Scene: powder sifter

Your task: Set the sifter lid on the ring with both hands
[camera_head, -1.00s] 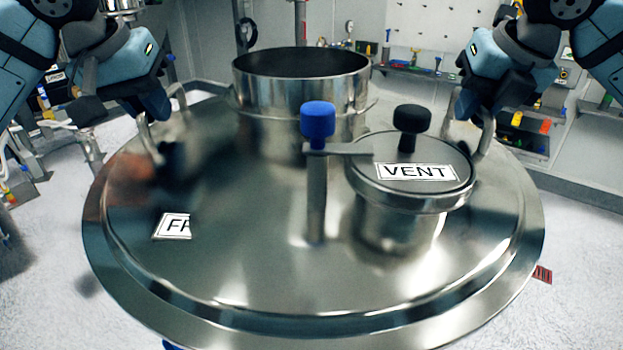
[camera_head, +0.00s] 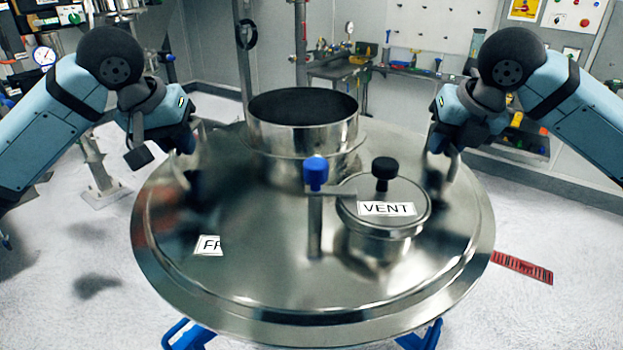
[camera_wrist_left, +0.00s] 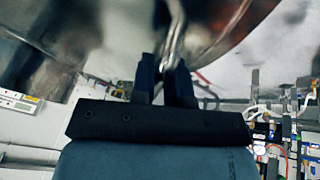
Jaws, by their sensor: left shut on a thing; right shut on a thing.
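The sifter lid (camera_head: 270,270) is a large round shiny metal disc, roughly level, filling the middle of the head view. It carries an open cylindrical neck (camera_head: 300,140), a capped port labelled VENT (camera_head: 385,240) and a blue-knobbed clamp (camera_head: 316,175). My left gripper (camera_head: 190,152) is at the lid's left side; in the left wrist view its fingers (camera_wrist_left: 165,78) are shut on a metal handle (camera_wrist_left: 174,38). My right gripper (camera_head: 443,155) is shut on the handle at the lid's right side. The ring is hidden beneath the lid; I cannot tell whether they touch.
Blue frame parts (camera_head: 190,335) show below the lid's front edge. A red striped floor marking (camera_head: 522,267) lies to the right. A workbench with tools (camera_head: 425,72) stands along the back wall. The light floor around the lid looks largely clear.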

